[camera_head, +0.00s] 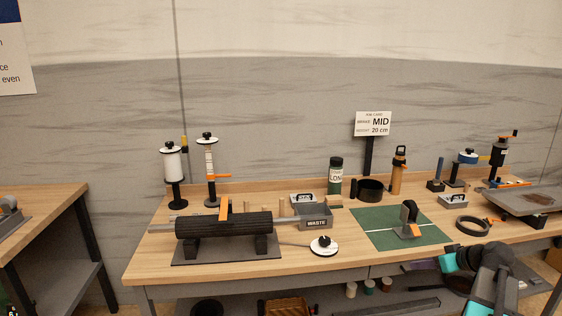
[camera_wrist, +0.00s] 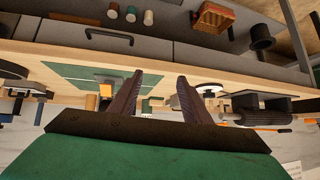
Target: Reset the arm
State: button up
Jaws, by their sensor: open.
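My gripper (camera_wrist: 165,82) shows in the wrist view with its two dark fingers spread apart and nothing between them. Its green body fills the bottom of that view. The wrist picture is upside down, with the bench's lower shelf at the top and the tabletop below it. In the head view my teal and black arm is at the bottom right, in front of the bench's front edge. The fingertips cannot be made out clearly there. The gripper appears clear of the objects on the bench.
A grey tray (camera_head: 515,202) sits at right. A lower shelf holds an orange-brown crate (camera_head: 286,306).

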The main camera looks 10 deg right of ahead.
jog(key=w+a+f+n+g+y, duration=0.2)
jog(key=a+f+g, duration=0.1)
jog(key=a+f, duration=1)
jog(key=w+a+f+n+g+y, duration=0.1)
jog(key=a+f+g+y, duration=0.1)
jog(key=a+f, duration=1.1)
jog(key=s+a+f+n+g, duration=0.1)
jog(key=s+a+f+g, duration=0.1)
jog(key=s+a+f, duration=0.45)
jog(key=s+a+f+g, duration=0.3)
jog(key=a+f, duration=0.1)
jog(key=a, duration=0.6)
jog(key=s+a+f+g+h, duration=0.25)
jog(key=s+f, duration=0.35)
jog(key=s, duration=0.4)
jog(key=s+a+f+g+h, duration=0.1)
jog(key=s+a+f+g, duration=0.1)
jog(key=s+a+f, duration=0.5)
jog(key=s+d+m+h, duration=0.2)
jog(key=s+d+m, duration=0.2)
jog(key=s+d, duration=0.3)
jog(key=shift+d+r+m, duration=0.25)
jog(key=shift+d+m, duration=0.15)
jog(key=shift+d, duration=0.4)
